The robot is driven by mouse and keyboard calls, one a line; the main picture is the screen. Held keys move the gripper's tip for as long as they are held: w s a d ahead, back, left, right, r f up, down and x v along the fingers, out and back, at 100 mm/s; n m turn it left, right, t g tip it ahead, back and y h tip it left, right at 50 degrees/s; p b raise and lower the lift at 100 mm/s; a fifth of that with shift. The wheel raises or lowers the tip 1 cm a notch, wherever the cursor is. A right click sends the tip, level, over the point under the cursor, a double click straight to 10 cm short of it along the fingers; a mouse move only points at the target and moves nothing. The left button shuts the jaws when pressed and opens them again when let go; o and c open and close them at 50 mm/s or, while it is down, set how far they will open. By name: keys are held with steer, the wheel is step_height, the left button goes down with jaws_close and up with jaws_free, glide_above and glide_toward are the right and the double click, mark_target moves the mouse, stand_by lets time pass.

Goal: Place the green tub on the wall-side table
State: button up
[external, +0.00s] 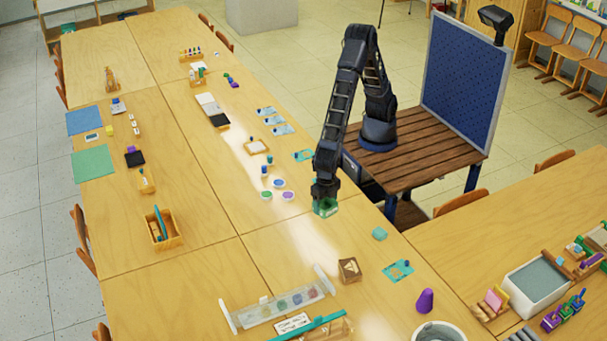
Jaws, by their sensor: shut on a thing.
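My gripper (325,197) points down and is shut on the green tub (327,210). The tub is small and translucent green, near the right edge of the long wooden table (295,240). I cannot tell whether its bottom touches the tabletop or hangs just above it. My fingers are small and partly hidden against the tub. Another wooden table (475,225) extends to the lower right, and more table sections (90,225) run along the left. Which of these is the wall-side table is not clear from this view.
Paint cups (278,184) stand left of the tub. A grey tray (537,284) and several tools crowd the right table. Bare wood lies left of the tub.

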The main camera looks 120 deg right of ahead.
steer(key=w+d+m, duration=0.2)
steer(key=w+d, duration=0.2)
steer(key=d, duration=0.6)
steer(key=w+d+m, duration=0.2)
steer(key=w+d, duration=0.3)
steer(key=d, duration=0.5)
steer(key=w+d+m, duration=0.2)
steer(key=w+d, duration=0.2)
steer(key=d, duration=0.6)
steer(key=s+d+m, duration=0.2)
steer(key=d+m, duration=0.4)
steer(key=d, duration=2.6)
steer(key=f, duration=1.9)
steer(key=shift+a+f, duration=0.25)
steer(key=shift+f, duration=0.05)
steer(key=shift+f, duration=0.15)
steer(key=o, duration=1)
